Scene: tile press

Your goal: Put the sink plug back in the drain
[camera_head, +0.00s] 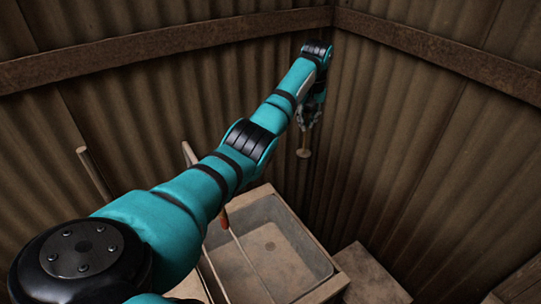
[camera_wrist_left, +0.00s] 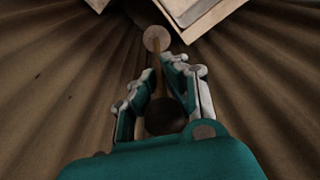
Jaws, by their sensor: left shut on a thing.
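The sink plug (camera_head: 303,153) is a pale round disc on a thin stem, hanging below my left gripper (camera_head: 309,118) in the head view. In the left wrist view the plug's disc (camera_wrist_left: 157,39) shows beyond the fingers, and a dark round knob sits at the near end of its stem. My left gripper (camera_wrist_left: 160,88) is shut on the stem. The sink (camera_head: 325,264) is a grey basin with a pale wooden rim, lower in the head view. The plug is apart from the sink, up near the wall corner. My right gripper is not in view.
Corrugated walls (camera_head: 420,130) with wooden rails meet behind the gripper. A wooden block (camera_head: 372,277) stands right of the sink. Wooden poles (camera_head: 95,172) and an orange-handled stick (camera_head: 224,218) stand near my left arm, which covers part of the sink's left side.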

